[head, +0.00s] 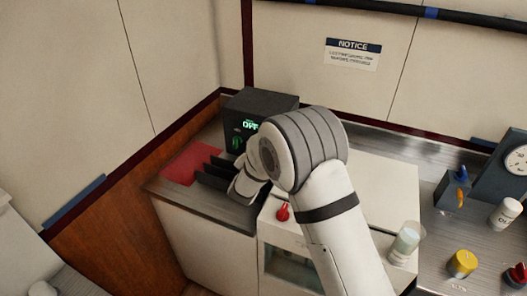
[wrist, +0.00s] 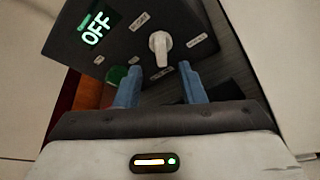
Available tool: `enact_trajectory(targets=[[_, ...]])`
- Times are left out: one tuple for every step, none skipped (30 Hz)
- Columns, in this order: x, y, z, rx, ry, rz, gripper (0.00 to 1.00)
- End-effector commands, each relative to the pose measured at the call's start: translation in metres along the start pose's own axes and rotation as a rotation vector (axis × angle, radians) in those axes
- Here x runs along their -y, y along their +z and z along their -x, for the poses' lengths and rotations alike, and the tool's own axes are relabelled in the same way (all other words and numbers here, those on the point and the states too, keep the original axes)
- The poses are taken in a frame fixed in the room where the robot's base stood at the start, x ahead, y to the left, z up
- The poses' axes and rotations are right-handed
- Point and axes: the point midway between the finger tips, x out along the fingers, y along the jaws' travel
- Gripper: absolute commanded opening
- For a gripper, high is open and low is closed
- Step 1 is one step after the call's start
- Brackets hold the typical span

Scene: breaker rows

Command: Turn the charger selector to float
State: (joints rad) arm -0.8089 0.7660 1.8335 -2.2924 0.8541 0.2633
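The charger is a dark box (head: 262,103) on the counter in the back corner. Its green display (wrist: 97,27) reads OFF. In the wrist view the pale selector knob (wrist: 160,45) sits on the charger's face, with small labels around it that are too blurred to read. My gripper (wrist: 160,77) is open, with its two blue fingers apart and nothing between them. The knob lies just beyond the fingertips, roughly in line with the gap; I cannot tell the exact distance. In the head view my arm hides the knob and the fingers.
A red mat (head: 190,163) and dark upright dividers (head: 213,176) are by the charger. A red knob (head: 283,211) is on the white cabinet. A glass (head: 405,243), a yellow-topped item (head: 462,263), a white bottle (head: 505,213) and a gauge box (head: 503,168) stand to the right.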

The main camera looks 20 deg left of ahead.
Motion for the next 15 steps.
enact_trajectory(targets=[[-0.001,0.002,-0.007,0.001,-0.001,-0.001,0.36],[0.000,0.002,-0.011,0.001,-0.003,-0.001,0.36],[0.000,0.003,-0.018,0.002,-0.003,-0.002,0.36],[0.000,0.003,-0.023,0.002,-0.004,-0.002,0.36],[0.000,0.004,-0.028,0.003,-0.004,-0.002,0.36],[0.000,0.004,-0.034,0.003,-0.004,-0.002,0.36],[0.000,0.003,-0.039,0.003,-0.004,-0.002,0.36],[0.000,0.004,-0.043,0.003,-0.004,-0.002,0.36],[0.000,0.003,-0.049,0.002,-0.004,-0.002,0.36],[0.001,0.003,-0.052,0.002,-0.004,-0.002,0.36],[0.000,0.004,-0.056,0.003,-0.004,-0.003,0.36],[0.001,0.004,-0.060,0.003,-0.005,-0.003,0.36],[0.001,0.003,-0.062,0.003,-0.005,-0.003,0.36],[0.001,0.004,-0.064,0.003,-0.004,-0.003,0.36],[0.001,0.003,-0.067,0.004,-0.004,-0.003,0.36]])
